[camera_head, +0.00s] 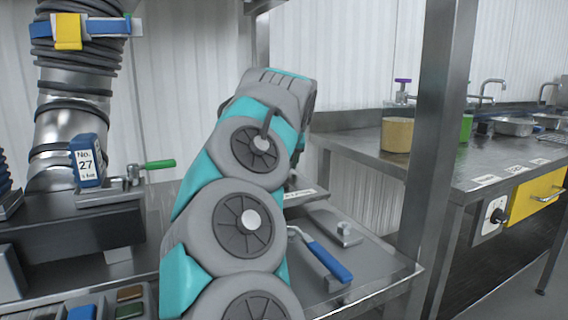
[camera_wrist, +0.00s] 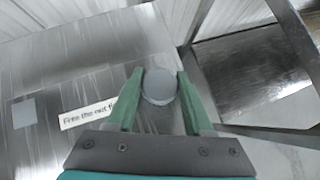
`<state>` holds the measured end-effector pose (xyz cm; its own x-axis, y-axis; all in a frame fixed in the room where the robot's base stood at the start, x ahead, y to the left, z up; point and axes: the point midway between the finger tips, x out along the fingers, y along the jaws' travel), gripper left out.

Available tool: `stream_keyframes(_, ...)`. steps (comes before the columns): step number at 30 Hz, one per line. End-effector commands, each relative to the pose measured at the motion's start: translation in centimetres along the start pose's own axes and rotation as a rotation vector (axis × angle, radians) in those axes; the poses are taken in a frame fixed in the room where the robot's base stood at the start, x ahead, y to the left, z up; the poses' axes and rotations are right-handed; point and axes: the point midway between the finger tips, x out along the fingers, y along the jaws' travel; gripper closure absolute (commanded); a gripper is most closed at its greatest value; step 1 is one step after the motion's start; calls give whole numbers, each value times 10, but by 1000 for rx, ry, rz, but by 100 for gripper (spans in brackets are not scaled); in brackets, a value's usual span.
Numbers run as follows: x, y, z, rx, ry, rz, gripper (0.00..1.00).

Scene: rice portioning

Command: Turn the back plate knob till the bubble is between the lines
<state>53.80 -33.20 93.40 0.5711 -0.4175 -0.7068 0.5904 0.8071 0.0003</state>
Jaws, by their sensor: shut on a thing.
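In the wrist view a round grey knob (camera_wrist: 159,90) stands between the two green fingers of my gripper (camera_wrist: 158,78). The fingers are shut on its sides. A label reading "Free the nut fi…" (camera_wrist: 85,114) lies on the metal plate (camera_wrist: 60,75) left of the knob, partly covered by the left finger. In the head view my arm hides the gripper and this knob; part of a white label (camera_head: 300,197) shows beside the arm. I cannot make out a bubble or its lines in either view.
A blue-handled lever (camera_head: 328,262) and a small metal fitting (camera_head: 345,233) are on the plate right of my arm. A green-handled valve (camera_head: 158,164) and a blue "No. 27" tag (camera_head: 88,162) stand left. A steel post (camera_head: 440,130) rises at right, before a counter (camera_head: 440,165).

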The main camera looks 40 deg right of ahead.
Motion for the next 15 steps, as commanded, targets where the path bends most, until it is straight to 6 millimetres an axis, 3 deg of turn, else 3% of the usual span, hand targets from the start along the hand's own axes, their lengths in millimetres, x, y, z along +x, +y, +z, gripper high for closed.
stream_keyframes(15,2,-2,0,-325,-3,329,100)
